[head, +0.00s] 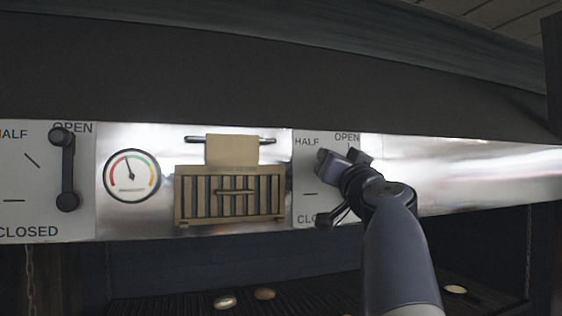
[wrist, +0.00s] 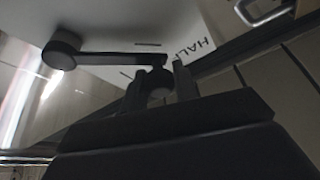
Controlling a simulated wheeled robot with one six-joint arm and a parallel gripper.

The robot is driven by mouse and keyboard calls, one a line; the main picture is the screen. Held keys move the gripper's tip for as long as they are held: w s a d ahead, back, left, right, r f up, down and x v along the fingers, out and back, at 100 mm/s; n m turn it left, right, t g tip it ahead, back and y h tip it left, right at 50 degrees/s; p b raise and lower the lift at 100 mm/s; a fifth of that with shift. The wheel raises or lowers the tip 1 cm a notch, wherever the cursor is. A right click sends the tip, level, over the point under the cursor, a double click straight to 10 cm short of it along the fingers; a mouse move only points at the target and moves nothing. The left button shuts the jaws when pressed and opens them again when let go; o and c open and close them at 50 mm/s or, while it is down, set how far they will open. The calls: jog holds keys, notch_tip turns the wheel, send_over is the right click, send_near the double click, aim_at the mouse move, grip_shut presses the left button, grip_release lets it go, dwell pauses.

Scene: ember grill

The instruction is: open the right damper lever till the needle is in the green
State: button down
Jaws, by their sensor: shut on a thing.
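The right damper plate (head: 305,178) carries the marks HALF, OPEN and a partly covered CLOSED. My gripper (head: 342,160) is in front of it, near the OPEN label, and hides most of the right damper lever (head: 325,219). In the wrist view, the dark lever (wrist: 110,58) runs from its round pivot (wrist: 61,49) to my gripper (wrist: 160,88), whose jaws are shut on its knob end. The round gauge (head: 132,176) has a coloured rim; its needle points up and slightly left. I cannot tell for sure which colour it is on.
The left damper lever (head: 67,165) stands upright by its OPEN label. A tan slatted box (head: 230,197) hangs between the gauge and the right plate, below a bar with a tan cloth or sheet (head: 232,150). Several small round items lie on the grate below.

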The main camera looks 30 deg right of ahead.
jog(key=shift+f, duration=0.1)
jog(key=c, duration=1.1)
grip_release()
jog(key=shift+c, duration=0.2)
jog(key=b+v, duration=0.5)
jog(key=v, duration=0.5)
jog(key=shift+s+b, duration=0.35)
jog(key=shift+b, duration=0.05)
jog(key=shift+f, duration=0.1)
